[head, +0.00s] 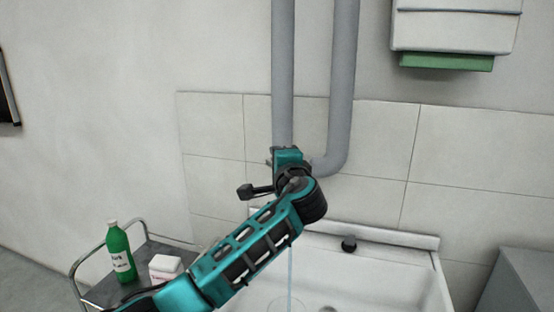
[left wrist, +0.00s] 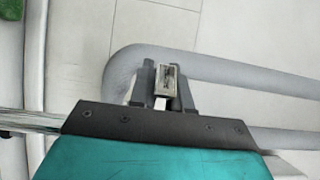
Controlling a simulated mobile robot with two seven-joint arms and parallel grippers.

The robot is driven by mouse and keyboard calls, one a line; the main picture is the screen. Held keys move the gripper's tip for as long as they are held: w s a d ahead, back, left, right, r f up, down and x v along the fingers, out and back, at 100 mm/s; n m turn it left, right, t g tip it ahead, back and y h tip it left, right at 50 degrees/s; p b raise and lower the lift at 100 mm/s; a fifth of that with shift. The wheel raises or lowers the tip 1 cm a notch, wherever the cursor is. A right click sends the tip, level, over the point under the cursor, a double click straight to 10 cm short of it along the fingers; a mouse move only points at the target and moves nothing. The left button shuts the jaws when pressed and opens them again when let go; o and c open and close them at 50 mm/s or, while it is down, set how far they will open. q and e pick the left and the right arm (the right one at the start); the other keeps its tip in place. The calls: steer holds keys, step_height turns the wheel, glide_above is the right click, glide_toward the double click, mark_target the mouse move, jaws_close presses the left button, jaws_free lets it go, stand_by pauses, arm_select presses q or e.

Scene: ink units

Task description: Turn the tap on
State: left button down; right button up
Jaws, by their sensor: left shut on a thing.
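My left arm reaches across the head view, and its gripper (head: 279,153) is up at the grey pipes above the sink. In the left wrist view the fingers (left wrist: 166,88) are closed around the small metal tap handle (left wrist: 168,78), with a pale stem below it. A shiny metal piece, perhaps the spout (left wrist: 30,121), shows at the left of that view. In the head view my arm hides most of the tap. A thin pale blue stream of water (head: 290,268) falls below my arm into the white sink (head: 385,268). My right gripper is not in view.
Grey pipes (head: 343,80) run down the wall close to my gripper. A trolley (head: 110,292) at the lower left holds a green bottle (head: 120,254) and a white box (head: 165,267). A white dispenser (head: 455,28) hangs upper right. A grey cabinet (head: 522,282) stands lower right.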

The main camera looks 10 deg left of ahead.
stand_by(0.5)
arm_select(q)
steer(key=c, duration=1.2)
jaws_free()
steer(key=shift+o, duration=0.2)
steer(key=shift+s, duration=0.1)
steer(key=v, duration=1.2)
steer(key=shift+s+d, duration=0.3)
steer(key=shift+d, duration=0.05)
